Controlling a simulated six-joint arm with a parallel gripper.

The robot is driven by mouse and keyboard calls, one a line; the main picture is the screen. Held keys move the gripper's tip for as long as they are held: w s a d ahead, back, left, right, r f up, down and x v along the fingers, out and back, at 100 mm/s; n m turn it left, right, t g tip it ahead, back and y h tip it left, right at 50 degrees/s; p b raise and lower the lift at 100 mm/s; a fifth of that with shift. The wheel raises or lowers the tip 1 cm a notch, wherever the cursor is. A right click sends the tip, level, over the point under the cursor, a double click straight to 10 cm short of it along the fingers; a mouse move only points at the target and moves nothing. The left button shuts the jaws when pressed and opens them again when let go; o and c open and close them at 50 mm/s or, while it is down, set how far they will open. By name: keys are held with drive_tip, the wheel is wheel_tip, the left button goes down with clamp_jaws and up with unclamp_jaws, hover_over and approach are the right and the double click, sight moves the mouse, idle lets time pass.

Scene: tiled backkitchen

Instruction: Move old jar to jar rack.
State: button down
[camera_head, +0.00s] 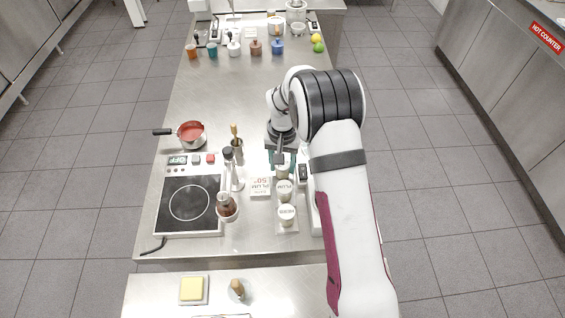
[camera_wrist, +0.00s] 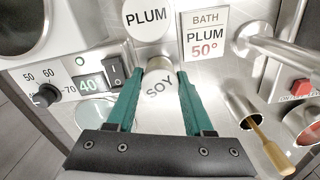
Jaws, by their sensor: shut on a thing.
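My gripper (camera_wrist: 158,100) has its teal fingers shut on a small jar with a pale lid marked SOY (camera_wrist: 158,84). In the head view my gripper (camera_head: 283,163) is at the far end of a short row of jars, mostly hidden by my arm. A jar marked PLUM (camera_head: 285,188) stands just nearer in that row; its lid also shows in the wrist view (camera_wrist: 147,16), close beside the held jar. I cannot tell whether the held jar touches the counter.
A sign reading BATH PLUM 50° (camera_wrist: 206,36) stands beside the jars. A unit with a dial and display (camera_wrist: 84,86) is on the other side. A metal cup with a wooden-handled tool (camera_head: 237,148), a hotplate (camera_head: 189,203) and a red-filled pan (camera_head: 191,134) are left.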

unclamp_jaws()
drive_tip(key=shift+f, duration=0.1)
drive_tip(key=shift+r, duration=3.55)
